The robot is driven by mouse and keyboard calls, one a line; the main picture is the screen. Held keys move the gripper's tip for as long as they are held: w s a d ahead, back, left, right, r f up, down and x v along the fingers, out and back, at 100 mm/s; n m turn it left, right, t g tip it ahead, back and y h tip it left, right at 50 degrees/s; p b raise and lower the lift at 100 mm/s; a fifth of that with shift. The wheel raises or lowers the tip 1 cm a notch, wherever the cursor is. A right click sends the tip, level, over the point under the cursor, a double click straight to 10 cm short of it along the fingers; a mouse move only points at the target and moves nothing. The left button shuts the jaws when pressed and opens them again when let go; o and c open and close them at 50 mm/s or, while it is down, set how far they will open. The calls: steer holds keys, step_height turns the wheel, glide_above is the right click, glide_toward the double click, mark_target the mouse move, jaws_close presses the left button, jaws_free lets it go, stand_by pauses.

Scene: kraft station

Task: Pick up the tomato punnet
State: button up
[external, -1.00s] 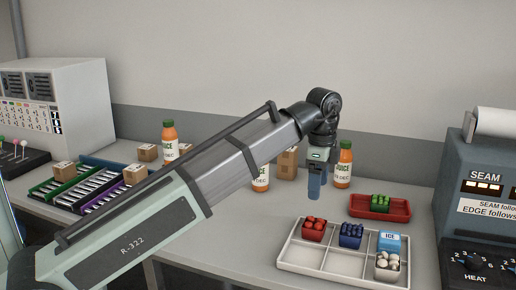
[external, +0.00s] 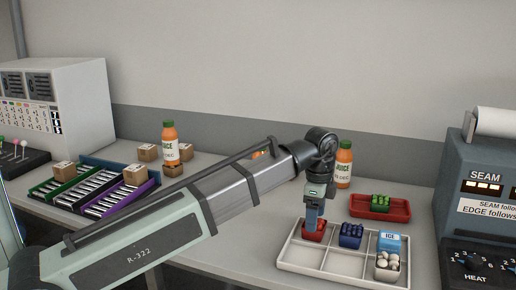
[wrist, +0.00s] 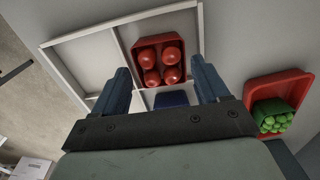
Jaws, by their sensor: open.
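The tomato punnet (external: 315,233), a red tub of several tomatoes, sits in the back left compartment of the white divided tray (external: 330,262). In the wrist view the tomato punnet (wrist: 160,62) shows beyond and between my fingers. My gripper (external: 312,222) points down over the punnet and hides part of it in the external view. In the wrist view my gripper (wrist: 160,88) is open, with nothing between its fingers. I cannot tell the exact height of the fingertips above the punnet.
A blue punnet (external: 350,236) stands just right of the tomatoes. An ice box (external: 389,242) and a punnet of white balls (external: 387,267) are at the tray's right. A red tray (external: 393,209) with a green punnet (external: 380,201) and a juice bottle (external: 344,165) stand behind.

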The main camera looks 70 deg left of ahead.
steer(key=shift+f, duration=1.6)
steer(key=c, duration=0.8)
steer(key=shift+o, duration=0.2)
